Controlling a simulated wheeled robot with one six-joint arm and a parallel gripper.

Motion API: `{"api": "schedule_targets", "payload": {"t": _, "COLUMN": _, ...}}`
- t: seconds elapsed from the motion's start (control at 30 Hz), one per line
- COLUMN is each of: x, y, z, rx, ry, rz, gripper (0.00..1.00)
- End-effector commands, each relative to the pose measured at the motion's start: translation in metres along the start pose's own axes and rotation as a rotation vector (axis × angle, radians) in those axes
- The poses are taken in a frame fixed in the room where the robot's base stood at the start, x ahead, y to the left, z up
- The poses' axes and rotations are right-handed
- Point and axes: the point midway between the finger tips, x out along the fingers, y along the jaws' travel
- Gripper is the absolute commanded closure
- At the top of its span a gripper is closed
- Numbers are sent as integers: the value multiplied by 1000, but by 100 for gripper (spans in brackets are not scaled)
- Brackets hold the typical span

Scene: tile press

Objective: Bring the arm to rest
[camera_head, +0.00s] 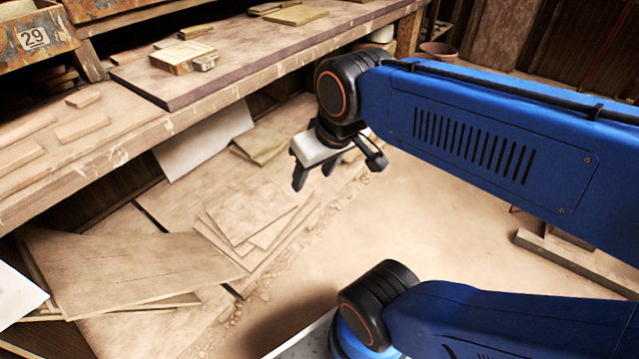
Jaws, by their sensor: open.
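My gripper (314,176) hangs from the wrist of my blue arm (500,135) near the middle of the view. Its dark fingers point down and are apart, with nothing seen between them. It is in front of the bench edge, above the floor. The upper arm link reaches in from the right, and the lower link shows at the bottom right.
A wooden bench (240,67) runs along the left and back. A small yellowish block (183,57) sits on its dark board. Stacked boards (130,270) lie on the floor at left, under the bench. Bare floor (440,220) is clear at centre right. A wooden beam (580,265) lies at right.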

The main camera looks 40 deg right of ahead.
Motion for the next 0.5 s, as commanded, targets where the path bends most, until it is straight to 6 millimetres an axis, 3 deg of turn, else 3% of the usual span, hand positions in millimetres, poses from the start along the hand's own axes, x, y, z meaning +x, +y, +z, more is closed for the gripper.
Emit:
{"api": "schedule_targets", "payload": {"t": 0.17, "x": 12, "y": 2, "z": 23, "rx": 14, "ry": 3, "rz": 6, "gripper": 50}}
{"api": "schedule_targets", "payload": {"t": 0.5, "x": 13, "y": 2, "z": 24, "rx": 15, "ry": 2, "rz": 6, "gripper": 50}}
